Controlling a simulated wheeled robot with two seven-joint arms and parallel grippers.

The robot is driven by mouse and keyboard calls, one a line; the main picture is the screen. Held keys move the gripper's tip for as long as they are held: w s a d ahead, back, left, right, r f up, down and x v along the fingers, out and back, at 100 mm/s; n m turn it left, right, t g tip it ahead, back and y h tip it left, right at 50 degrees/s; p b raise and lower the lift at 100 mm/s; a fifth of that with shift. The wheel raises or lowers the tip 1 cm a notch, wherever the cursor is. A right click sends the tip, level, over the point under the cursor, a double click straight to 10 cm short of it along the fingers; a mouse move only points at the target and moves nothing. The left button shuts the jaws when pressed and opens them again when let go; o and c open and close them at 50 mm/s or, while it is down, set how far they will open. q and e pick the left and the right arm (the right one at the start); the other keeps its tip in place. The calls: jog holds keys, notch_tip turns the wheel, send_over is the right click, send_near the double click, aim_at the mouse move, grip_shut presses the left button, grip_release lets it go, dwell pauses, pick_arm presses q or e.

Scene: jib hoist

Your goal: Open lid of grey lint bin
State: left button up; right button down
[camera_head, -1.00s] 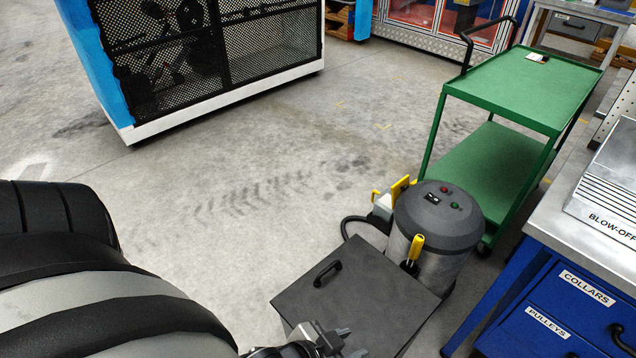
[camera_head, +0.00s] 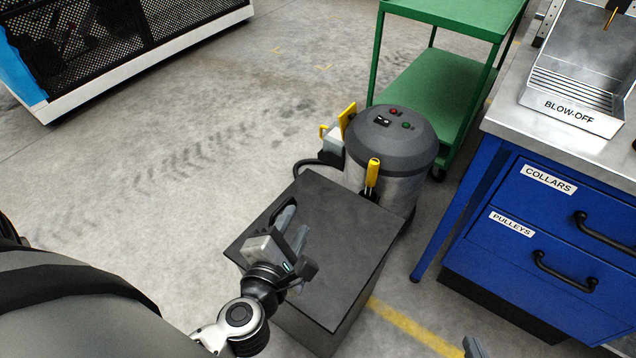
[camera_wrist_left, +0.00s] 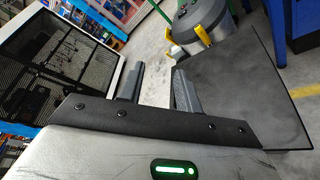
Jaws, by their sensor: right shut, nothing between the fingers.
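The grey lint bin (camera_head: 302,328) is a dark box in the lower middle of the head view. Its flat lid (camera_head: 335,235) lies shut. The lid's black bar handle (camera_head: 279,210) is near the left edge, partly hidden by my left gripper (camera_head: 293,232). That gripper is over the lid beside the handle, with its fingers apart. In the left wrist view the left gripper (camera_wrist_left: 157,85) shows a clear gap between its fingers, with the lid (camera_wrist_left: 240,95) to the right. I cannot tell contact with the handle. Only a tip of my right gripper (camera_head: 474,347) shows at the bottom edge, shut and empty.
A round vacuum (camera_head: 390,145) with yellow latches stands against the bin's far side. A green cart (camera_head: 430,80) is behind it. A blue drawer bench (camera_head: 545,225) stands to the right. Open concrete floor (camera_head: 170,170) lies to the left.

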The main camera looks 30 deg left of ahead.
pick_arm(q)
jog(key=x, duration=1.6)
jog(key=shift+f, duration=0.2)
jog(key=shift+s, duration=0.1)
grip_shut()
jog(key=c, duration=0.7)
grip_release()
jog(key=o, duration=0.7)
jog(key=v, duration=1.6)
jog(key=shift+r, duration=0.15)
